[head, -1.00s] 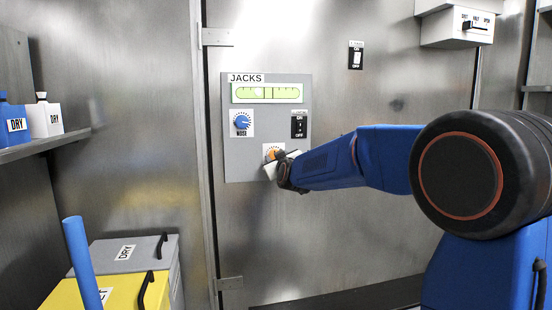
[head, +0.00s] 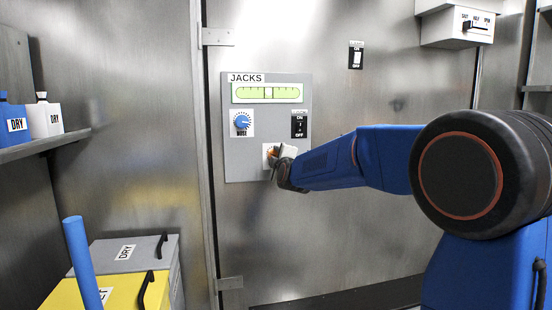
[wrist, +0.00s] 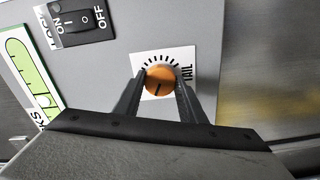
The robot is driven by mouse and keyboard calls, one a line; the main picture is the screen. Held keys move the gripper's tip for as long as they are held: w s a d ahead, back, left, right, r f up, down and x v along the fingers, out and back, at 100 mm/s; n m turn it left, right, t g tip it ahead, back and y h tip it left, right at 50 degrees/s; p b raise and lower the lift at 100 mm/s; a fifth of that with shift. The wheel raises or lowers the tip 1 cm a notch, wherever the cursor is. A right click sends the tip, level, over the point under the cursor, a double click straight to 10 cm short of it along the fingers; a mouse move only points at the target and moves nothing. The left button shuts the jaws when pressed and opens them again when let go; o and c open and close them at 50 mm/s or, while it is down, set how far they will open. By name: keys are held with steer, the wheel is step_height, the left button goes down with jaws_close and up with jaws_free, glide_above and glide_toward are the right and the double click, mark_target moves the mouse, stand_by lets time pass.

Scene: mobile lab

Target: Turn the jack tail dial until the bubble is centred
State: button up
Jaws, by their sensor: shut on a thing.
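The JACKS panel (head: 265,172) is on the metal wall, with a green bubble vial (head: 285,93) at its top. The pale bubble (head: 268,92) sits at the vial's middle, between the two centre lines. The orange tail dial (wrist: 160,80) with its black pointer line sits on a white scale plate marked TAIL. My gripper (wrist: 160,84) has one finger on each side of the dial and is shut on it.
The blue NOSE dial (head: 241,121) is up and left of the tail dial. A black ON/OFF lock switch (head: 299,125) is just above my gripper.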

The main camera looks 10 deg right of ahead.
steer(key=shift+n, duration=1.1)
steer(key=shift+f, duration=0.1)
steer(key=o, duration=1)
steer(key=shift+o, duration=0.2)
steer(key=s, duration=1.7)
steer(key=shift+s, duration=0.2)
